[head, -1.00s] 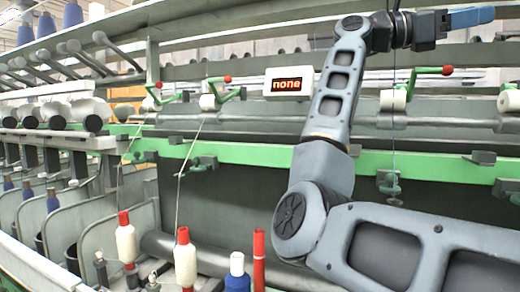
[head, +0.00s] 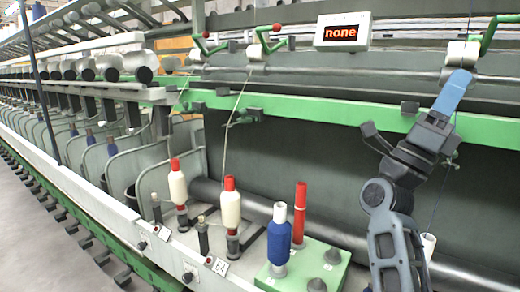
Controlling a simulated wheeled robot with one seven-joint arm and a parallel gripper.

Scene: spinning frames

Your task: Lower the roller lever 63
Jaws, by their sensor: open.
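Green roller levers sit on the upper rail. The left lever (head: 205,46) and the middle lever (head: 268,42) have red knobs. The right lever (head: 489,32) rises from a white roller (head: 457,52), and its end is cut off by the frame edge. I see no number on any lever, so I cannot tell which is 63. My gripper (head: 457,88) points up at the right, its blue fingers seen nearly edge-on. It is open and empty. Its tips appear just below and in front of the right roller; contact cannot be told.
White, blue and red bobbins stand in front, including a blue one (head: 279,236). A label (head: 220,266) appears to read 64. Grey floor (head: 40,225) is clear at left.

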